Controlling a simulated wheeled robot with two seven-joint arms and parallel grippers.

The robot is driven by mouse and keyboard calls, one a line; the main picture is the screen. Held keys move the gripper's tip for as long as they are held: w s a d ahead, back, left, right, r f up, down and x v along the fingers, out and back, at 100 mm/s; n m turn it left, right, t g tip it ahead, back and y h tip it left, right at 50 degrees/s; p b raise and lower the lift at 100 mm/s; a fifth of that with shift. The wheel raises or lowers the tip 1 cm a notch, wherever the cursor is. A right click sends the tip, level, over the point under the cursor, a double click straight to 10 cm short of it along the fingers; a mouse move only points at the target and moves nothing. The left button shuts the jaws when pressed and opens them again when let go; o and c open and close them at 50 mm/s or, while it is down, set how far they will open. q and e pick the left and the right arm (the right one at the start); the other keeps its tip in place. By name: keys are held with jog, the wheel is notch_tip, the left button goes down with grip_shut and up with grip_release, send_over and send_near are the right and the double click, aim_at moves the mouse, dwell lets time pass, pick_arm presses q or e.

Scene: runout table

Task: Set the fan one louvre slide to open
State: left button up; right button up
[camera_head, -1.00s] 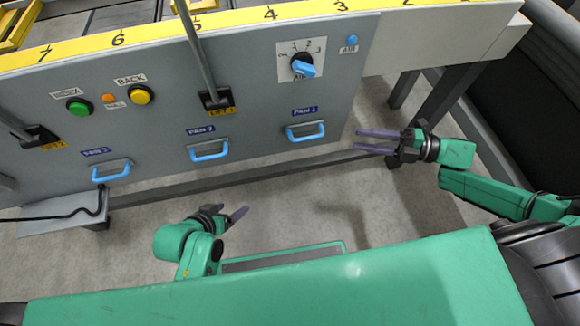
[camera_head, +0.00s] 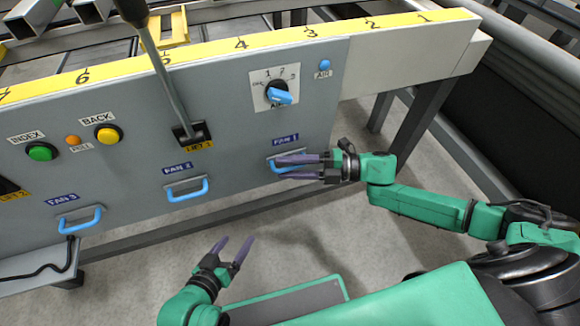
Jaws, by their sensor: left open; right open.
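The fan one louvre slide has a blue handle (camera_head: 271,164) under the "FAN 1" label (camera_head: 286,140) on the grey panel, below the air dial. My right gripper (camera_head: 278,168) is open, its two purple fingers pointing left at the handle. The fingers cover much of the handle; I cannot tell whether they touch it or are around it. My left gripper (camera_head: 232,248) is open and empty, low in front of the panel, away from the handles.
The fan two handle (camera_head: 187,190) and fan three handle (camera_head: 80,220) are to the left. A lift lever (camera_head: 172,95) stands out from the panel. The air dial (camera_head: 280,95), green button (camera_head: 41,152) and yellow button (camera_head: 109,134) are above.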

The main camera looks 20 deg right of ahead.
grip_shut()
jog(key=shift+d, duration=0.15)
dwell(1.2)
